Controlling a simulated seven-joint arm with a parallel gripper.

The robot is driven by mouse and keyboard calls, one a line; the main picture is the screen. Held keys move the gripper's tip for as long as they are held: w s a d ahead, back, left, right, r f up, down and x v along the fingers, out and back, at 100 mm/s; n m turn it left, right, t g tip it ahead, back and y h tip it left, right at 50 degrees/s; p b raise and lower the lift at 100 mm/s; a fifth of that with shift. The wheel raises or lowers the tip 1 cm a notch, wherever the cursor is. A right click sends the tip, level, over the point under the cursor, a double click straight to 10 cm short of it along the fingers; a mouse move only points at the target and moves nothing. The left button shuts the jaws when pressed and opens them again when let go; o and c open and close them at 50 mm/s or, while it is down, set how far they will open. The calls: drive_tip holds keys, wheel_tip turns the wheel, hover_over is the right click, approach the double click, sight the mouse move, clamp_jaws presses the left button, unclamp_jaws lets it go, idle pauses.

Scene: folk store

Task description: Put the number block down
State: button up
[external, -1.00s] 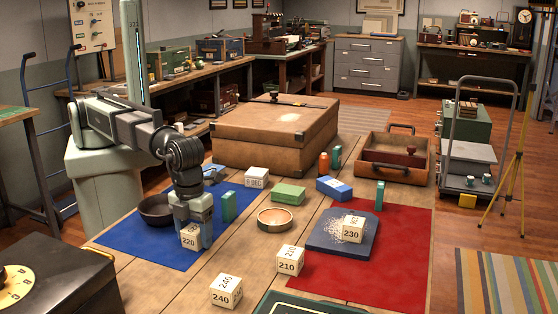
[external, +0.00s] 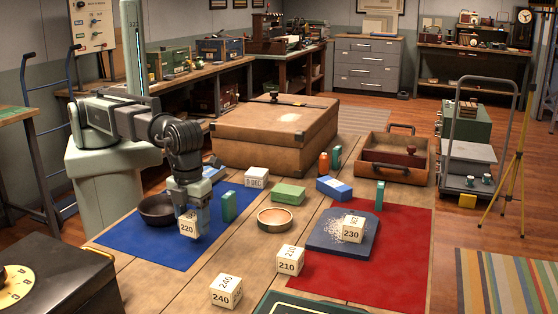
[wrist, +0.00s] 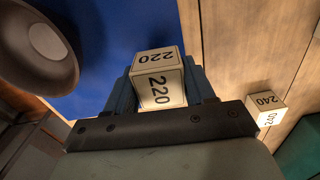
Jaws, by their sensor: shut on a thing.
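My gripper (external: 190,222) is shut on the cream number block marked 220 (external: 187,227), over the blue mat (external: 150,245) on the left of the table. In the wrist view the 220 block (wrist: 160,88) sits between the fingers, with the blue mat (wrist: 130,25) beneath. The block looks a little above the mat, but the exact gap is hard to tell. Other number blocks stand on the table: 210 (external: 289,261), 240 (external: 226,291) and 230 (external: 352,231), the last on a dark blue slab (external: 325,240) on the red mat (external: 400,265).
A dark bowl (external: 157,210) stands just left of my gripper, and a teal block (external: 229,206) just right. A wooden bowl (external: 276,219), a green block (external: 288,194) and a large brown case (external: 275,130) lie farther off. The front of the blue mat is clear.

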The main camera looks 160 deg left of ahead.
sight(193, 215)
wheel_tip(193, 215, up, 6)
drive_tip(key=shift+a+r, duration=0.1)
drive_tip(key=shift+r, duration=0.1)
drive_tip(key=w+a+n, duration=0.2)
drive_tip(key=a+n, duration=0.2)
drive_tip(key=a, duration=2.9)
drive_tip(key=w+a+r+m, duration=0.1)
drive_tip(key=w+a+m, duration=0.2)
drive_tip(key=w+a, duration=0.3)
drive_tip(key=shift+w+a+f, duration=0.1)
drive_tip(key=shift+f, duration=2.2)
drive_tip(key=shift+w+f, duration=0.1)
drive_tip(key=shift+f, duration=2.15)
drive_tip(key=o, duration=1)
drive_tip(key=shift+f, duration=0.15)
